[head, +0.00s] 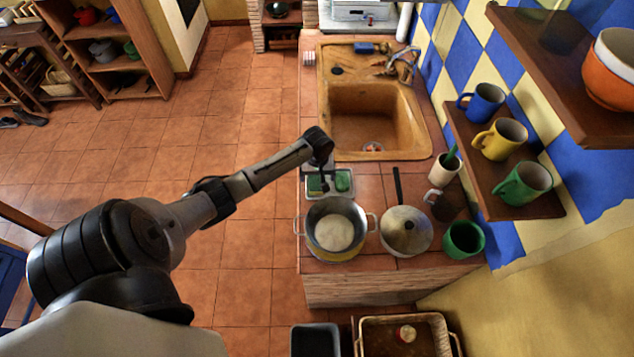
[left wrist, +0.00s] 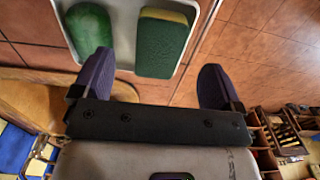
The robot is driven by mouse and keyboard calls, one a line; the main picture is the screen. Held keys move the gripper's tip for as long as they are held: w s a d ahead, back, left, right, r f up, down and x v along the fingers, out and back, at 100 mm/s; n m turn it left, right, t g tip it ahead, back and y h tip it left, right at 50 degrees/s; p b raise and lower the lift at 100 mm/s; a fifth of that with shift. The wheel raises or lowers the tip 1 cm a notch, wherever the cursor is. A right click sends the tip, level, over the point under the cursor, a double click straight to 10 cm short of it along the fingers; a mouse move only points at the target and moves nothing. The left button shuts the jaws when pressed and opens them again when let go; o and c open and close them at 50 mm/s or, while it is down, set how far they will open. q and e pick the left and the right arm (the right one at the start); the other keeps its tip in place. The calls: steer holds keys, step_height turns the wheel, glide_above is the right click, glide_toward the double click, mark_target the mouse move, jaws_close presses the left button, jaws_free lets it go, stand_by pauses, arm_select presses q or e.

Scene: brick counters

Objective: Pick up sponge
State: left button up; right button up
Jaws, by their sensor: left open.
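The sponge (head: 315,185) is a green block with a yellow layer, lying in a small pale tray (head: 331,197) on the counter in the head view. My gripper partly covers it there. In the left wrist view the sponge (left wrist: 163,42) shows clearly, beyond and between the two fingertips. My left gripper (head: 323,183) is open and empty, pointing down over the tray; its spread dark fingers show in the left wrist view (left wrist: 156,62). Contact with the sponge cannot be made out. My right gripper is in neither view.
A rounded green item (head: 343,180) shares the tray, beside the sponge. The orange sink (head: 370,115) lies behind. A white cup (head: 445,169) and green mug (head: 463,240) stand right.

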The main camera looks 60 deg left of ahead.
mark_target(317, 184)
arm_select(q)
steer(key=shift+a+f, duration=0.1)
steer(key=shift+f, duration=2.8)
steer(key=c, duration=1)
step_height(317, 184, up, 8)
steer(key=shift+r+p, duration=0.1)
steer(key=shift+p, duration=0.2)
steer(key=shift+r, duration=0.95)
